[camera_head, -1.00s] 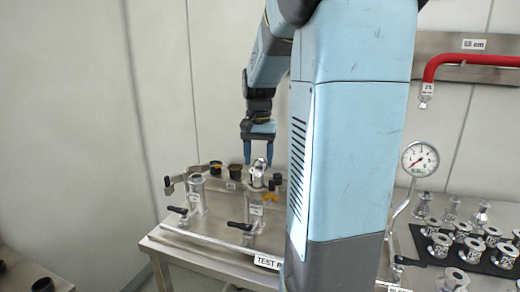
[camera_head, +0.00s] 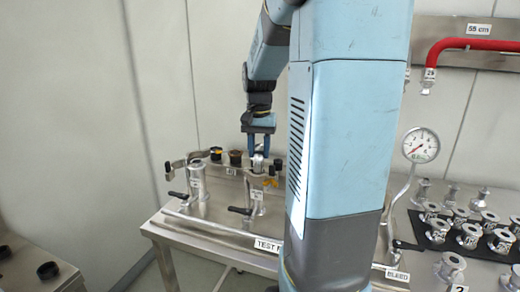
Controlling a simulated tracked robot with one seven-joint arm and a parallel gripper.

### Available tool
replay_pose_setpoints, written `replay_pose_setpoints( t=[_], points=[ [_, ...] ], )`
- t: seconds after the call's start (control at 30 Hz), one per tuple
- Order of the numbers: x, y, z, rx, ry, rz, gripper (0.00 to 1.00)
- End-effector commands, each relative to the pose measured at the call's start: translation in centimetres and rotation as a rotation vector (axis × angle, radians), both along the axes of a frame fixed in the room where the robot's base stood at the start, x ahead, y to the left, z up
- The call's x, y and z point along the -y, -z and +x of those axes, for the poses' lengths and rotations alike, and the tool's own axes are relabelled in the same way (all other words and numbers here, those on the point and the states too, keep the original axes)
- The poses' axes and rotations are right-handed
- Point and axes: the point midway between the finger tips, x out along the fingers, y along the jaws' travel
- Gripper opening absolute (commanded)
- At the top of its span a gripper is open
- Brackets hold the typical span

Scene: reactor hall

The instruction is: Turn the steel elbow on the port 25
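The steel elbow (camera_head: 257,164) is a small shiny fitting on top of the right-hand upright port (camera_head: 257,197) of the test bench. My gripper (camera_head: 258,153) points straight down at it, with its two blue fingers on either side of the elbow's top. Whether the fingers touch the elbow or are closed on it is too small to tell. The port's own label is too small to read. A clamp with a black handle (camera_head: 240,210) is at this port.
A second port (camera_head: 197,184) with a black handle stands to the left. Dark caps (camera_head: 236,157) sit behind. A pressure gauge (camera_head: 420,146), a red hose (camera_head: 470,45) tagged 25 and several steel fittings on a black mat (camera_head: 431,240) are at right.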

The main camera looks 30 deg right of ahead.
Motion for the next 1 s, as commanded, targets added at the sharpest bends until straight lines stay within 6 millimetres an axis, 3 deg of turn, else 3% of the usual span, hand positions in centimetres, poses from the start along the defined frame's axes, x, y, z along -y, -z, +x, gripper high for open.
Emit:
replay_pose_setpoints(
  t=[0.23, 0.6, 1.0],
  points=[
    [0.01, 0.00, 0.00, 0.000, 0.000, 0.000, 0.12],
    [-0.27, 0.01, 0.21, 0.000, -0.211, 0.000, 0.12],
    [-0.39, 0.01, 0.26, 0.000, -0.268, 0.000, 0.12]
  ],
)
